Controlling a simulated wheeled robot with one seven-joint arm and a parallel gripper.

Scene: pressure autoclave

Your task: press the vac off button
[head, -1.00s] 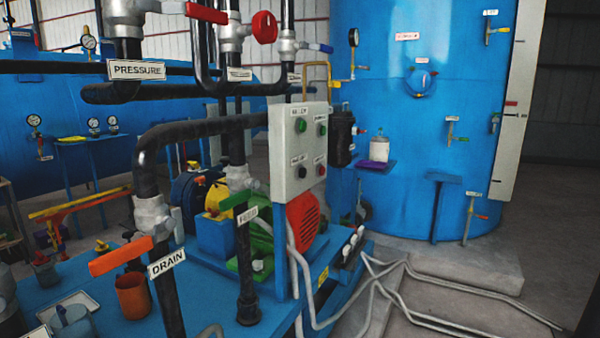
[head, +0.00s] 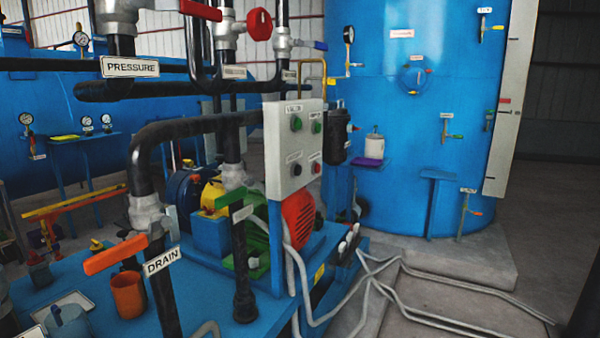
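Below are a dark button (head: 296,169) on the left and a red button (head: 316,167) on the right. Small white labels sit above the buttons; their lettering is too blurred to read, so I cannot tell which is vac off. My gripper is not in view.
A black pipe (head: 190,128) passes left of the box. An orange-handled DRAIN valve (head: 115,254) stands front left on the blue skid. A red motor cover (head: 299,215) is below the box. Grey conduits (head: 440,291) cross the floor. A tall blue tank (head: 390,210) stands behind.

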